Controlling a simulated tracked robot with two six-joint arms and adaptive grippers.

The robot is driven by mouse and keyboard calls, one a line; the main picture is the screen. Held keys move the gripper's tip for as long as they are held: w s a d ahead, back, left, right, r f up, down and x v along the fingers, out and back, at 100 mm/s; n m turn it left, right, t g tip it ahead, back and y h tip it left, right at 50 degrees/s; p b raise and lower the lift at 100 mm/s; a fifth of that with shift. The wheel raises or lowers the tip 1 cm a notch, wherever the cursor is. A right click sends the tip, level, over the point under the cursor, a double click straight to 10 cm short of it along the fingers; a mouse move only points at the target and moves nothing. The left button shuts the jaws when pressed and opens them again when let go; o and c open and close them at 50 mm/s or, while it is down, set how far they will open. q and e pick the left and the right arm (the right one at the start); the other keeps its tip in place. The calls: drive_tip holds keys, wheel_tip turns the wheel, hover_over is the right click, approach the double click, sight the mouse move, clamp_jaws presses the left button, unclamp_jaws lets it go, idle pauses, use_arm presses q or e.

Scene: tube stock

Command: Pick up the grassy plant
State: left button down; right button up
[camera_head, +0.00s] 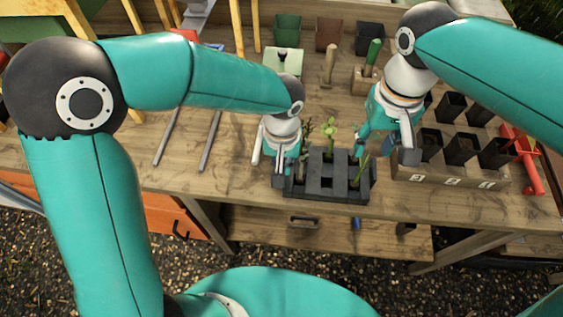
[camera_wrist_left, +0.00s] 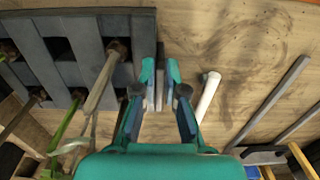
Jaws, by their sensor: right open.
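A dark tray (camera_head: 328,192) with several square cells stands on the bench and holds several seedlings. A thin green, grass-like plant (camera_head: 361,170) stands in its right end. A broad-leaved seedling (camera_head: 329,131) and a small-leaved one (camera_head: 308,129) stand further left. My right gripper (camera_head: 374,151) is open, just above and beside the grass-like plant; I cannot tell if they touch. My left gripper (camera_head: 282,165) is at the tray's left end. In the left wrist view, its fingers (camera_wrist_left: 160,84) are either side of a narrow grey piece at the tray's edge; contact is unclear.
A wooden rack (camera_head: 455,177) with black pots is at the right, and a red tool (camera_head: 528,160) lies beyond it. Green-handled (camera_head: 373,55) and wooden-handled (camera_head: 329,65) tools stand behind the tray. Two grey rods (camera_head: 210,140) lie at left.

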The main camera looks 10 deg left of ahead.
drive_tip(key=shift+c, duration=0.4)
drive_tip(key=m, duration=0.2)
drive_tip(key=shift+m, duration=0.3)
drive_tip(key=m, duration=0.5)
hover_over(355, 183)
drive_tip(key=w, duration=0.1)
wheel_tip(355, 183, down, 8)
drive_tip(key=shift+a+r, duration=0.1)
drive_tip(key=shift+a, duration=0.05)
drive_tip(key=shift+s+f, duration=0.15)
drive_tip(key=shift+f, duration=1.15)
drive_tip(key=shift+s+f, duration=0.1)
drive_tip(key=shift+f, duration=1.2)
drive_tip(key=shift+d, duration=0.2)
clamp_jaws()
